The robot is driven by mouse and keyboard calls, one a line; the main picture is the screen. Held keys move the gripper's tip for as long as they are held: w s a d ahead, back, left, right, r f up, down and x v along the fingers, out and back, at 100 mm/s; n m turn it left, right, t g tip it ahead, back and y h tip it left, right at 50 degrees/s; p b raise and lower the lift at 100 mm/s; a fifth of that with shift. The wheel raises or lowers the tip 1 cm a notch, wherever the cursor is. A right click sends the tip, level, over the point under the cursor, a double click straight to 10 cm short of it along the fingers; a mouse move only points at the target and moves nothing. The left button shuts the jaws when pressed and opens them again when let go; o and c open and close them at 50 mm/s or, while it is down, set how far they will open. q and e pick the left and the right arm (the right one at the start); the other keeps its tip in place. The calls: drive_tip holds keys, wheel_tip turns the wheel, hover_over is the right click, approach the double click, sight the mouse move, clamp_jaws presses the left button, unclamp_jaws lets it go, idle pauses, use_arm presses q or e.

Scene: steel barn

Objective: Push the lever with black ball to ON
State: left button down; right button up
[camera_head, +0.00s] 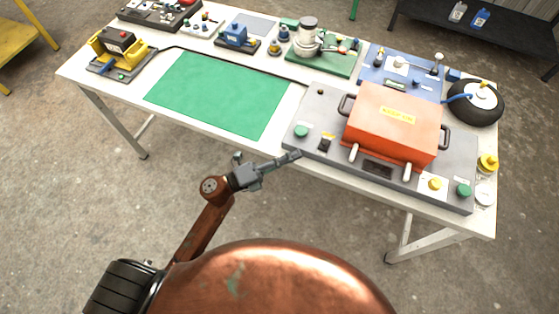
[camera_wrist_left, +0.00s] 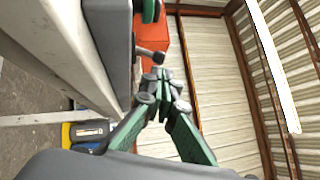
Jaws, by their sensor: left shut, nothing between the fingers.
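The lever (camera_head: 325,142) is a small dark lever at the front left of the grey panel (camera_head: 293,142), beside a green button (camera_head: 301,131). In the left wrist view its dark ball (camera_wrist_left: 159,56) sits on a short rod beside the grey panel side, close beyond my fingertips. My left gripper (camera_head: 297,154) is shut and empty at the panel's front left edge, left of the lever. In the left wrist view the closed fingertips (camera_wrist_left: 162,76) are near the ball; I cannot tell whether they touch it. ON markings are too small to read. My right gripper is out of view.
An orange box (camera_head: 395,118) with handles stands on the panel. A green mat (camera_head: 220,93) lies clear on the table (camera_head: 310,92). Several devices line the back, including a blue board (camera_head: 400,85) with levers. A black round tank (camera_head: 475,103) stands at right.

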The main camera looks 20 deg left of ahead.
sight(324, 144)
use_arm(q)
drive_tip(key=shift+x, duration=3.05)
